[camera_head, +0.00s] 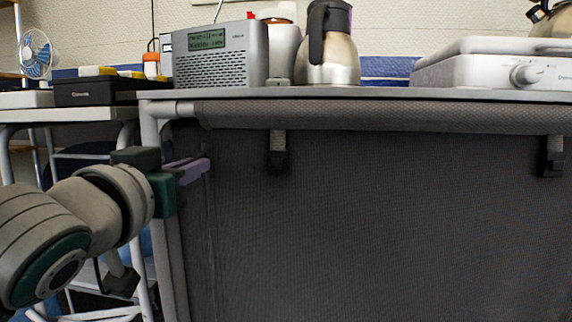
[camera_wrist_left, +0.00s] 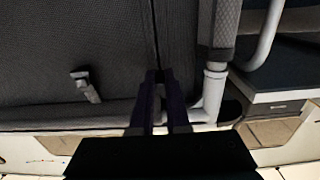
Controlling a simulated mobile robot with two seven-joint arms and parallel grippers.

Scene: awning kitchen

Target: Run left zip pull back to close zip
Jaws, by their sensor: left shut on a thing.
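The left zip (camera_head: 210,245) is a thin vertical line near the left edge of the dark grey fabric panel (camera_head: 390,220). It also shows in the left wrist view (camera_wrist_left: 156,40), running to my fingertips. My left gripper (camera_head: 205,165) has purple fingers and is at the upper end of the zip, just below the rolled fabric. In the left wrist view its fingers (camera_wrist_left: 159,76) are close together over the zip line. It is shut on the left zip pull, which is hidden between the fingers. My right gripper is not in view.
A rolled fabric flap (camera_head: 370,114) hangs under the counter edge, with a strap and buckle (camera_head: 278,155) and another (camera_head: 552,158) at right. A white frame post (camera_head: 165,230) stands left of the zip. A radio (camera_head: 220,58), a jug (camera_head: 328,50) and a white stove (camera_head: 490,68) stand above.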

